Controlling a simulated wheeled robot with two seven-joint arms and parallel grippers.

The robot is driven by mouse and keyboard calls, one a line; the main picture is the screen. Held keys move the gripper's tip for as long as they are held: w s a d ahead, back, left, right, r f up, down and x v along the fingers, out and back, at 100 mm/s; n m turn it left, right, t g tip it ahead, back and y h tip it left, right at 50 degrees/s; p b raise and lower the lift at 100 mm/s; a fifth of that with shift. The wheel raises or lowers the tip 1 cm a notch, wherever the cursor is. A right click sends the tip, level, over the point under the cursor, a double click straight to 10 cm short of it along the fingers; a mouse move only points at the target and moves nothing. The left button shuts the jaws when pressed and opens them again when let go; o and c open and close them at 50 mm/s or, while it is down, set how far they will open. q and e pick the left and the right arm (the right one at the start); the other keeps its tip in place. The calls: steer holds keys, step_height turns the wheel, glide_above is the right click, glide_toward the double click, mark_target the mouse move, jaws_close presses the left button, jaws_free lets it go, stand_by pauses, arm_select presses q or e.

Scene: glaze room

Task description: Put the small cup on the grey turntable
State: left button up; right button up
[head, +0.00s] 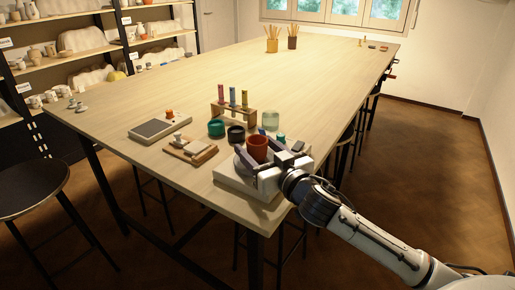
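The small cup (257,148) is red-brown and upright near the table's near right corner. My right gripper (268,152) reaches in from the lower right. Its dark fingers look spread apart, one on each side of the cup; I cannot tell whether either touches it. The gripper hides the cup's lower part and what it stands on. A pale square slab (232,182) shows under the gripper. I cannot clearly make out a grey turntable; a flat block with a dark grey top (158,128) lies to the left. My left gripper is out of view.
Close behind the cup stand a dark jar (236,133), a teal jar (216,128), a pale glass (270,120) and a wooden rack (234,112) with colored tubes. A small board (190,150) lies left of the gripper. The table's middle (240,70) is clear.

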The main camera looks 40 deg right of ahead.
steer(key=shift+r, duration=0.15)
steer(key=shift+s, duration=0.25)
steer(key=s, duration=0.6)
steer(key=s+a+b, duration=0.1)
steer(key=s, duration=0.3)
steer(key=shift+r, duration=0.1)
steer(key=shift+s+a+r, duration=0.15)
steer(key=shift+s, duration=0.55)
